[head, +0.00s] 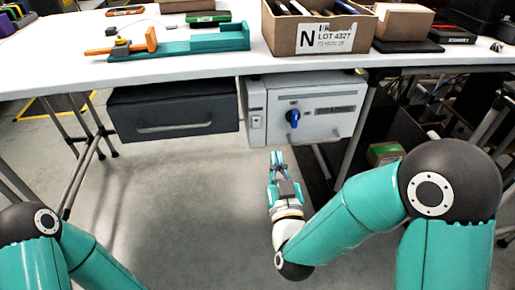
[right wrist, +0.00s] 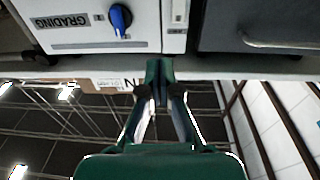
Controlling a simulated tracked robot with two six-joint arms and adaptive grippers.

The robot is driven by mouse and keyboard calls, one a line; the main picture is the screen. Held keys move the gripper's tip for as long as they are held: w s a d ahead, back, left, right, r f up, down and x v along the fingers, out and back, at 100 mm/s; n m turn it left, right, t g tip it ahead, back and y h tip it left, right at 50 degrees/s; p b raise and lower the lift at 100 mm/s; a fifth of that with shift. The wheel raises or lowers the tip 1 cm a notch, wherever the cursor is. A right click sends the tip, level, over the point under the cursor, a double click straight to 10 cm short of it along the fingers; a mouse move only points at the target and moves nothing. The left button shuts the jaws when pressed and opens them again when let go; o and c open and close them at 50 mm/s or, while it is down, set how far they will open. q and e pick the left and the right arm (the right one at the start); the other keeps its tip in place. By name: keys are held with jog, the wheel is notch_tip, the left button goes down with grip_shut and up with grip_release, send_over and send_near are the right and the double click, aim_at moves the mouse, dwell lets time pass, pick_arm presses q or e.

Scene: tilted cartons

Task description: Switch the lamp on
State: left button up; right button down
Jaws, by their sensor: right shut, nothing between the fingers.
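No lamp is plain to see in either view. A grey box (head: 315,108) hangs under the table front, with a blue knob (head: 293,117) on its face. The box and knob also show in the right wrist view, the knob (right wrist: 121,19) beside a "GRADING" label. A narrow side panel (head: 256,112) with small light marks, too small to make out, adjoins the box. My right gripper (head: 277,156) is shut and empty, in front of and below the box, apart from the knob. Its fingers (right wrist: 160,72) also show in the right wrist view. My left gripper is out of view.
A dark drawer (head: 172,108) with a bar handle hangs left of the box. On the white tabletop (head: 210,63) are a teal fixture with an orange clamp (head: 178,45) and an open carton (head: 318,32). The floor below is mostly clear.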

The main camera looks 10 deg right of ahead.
aim_at(257, 120)
pick_arm(q)
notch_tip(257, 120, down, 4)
jog(key=b, duration=0.2)
jog(key=shift+b, duration=0.3)
pick_arm(e)
jog(key=shift+s+a+f+n+y, duration=0.15)
jog(key=shift+s+a+f+y, duration=0.1)
jog(key=shift+a+f, duration=0.35)
jog(key=shift+s+a+f+n+y, duration=0.15)
jog(key=shift+a+f+y, duration=0.1)
jog(key=shift+a+f, duration=0.35)
jog(key=shift+w+r, duration=0.1)
jog(key=w, duration=0.4)
jog(key=w+r+b, duration=0.1)
jog(key=w, duration=0.4)
jog(key=w+r, duration=0.1)
jog(key=w, duration=0.3)
jog(key=shift+w+b, duration=0.3)
jog(key=shift+w, duration=0.1)
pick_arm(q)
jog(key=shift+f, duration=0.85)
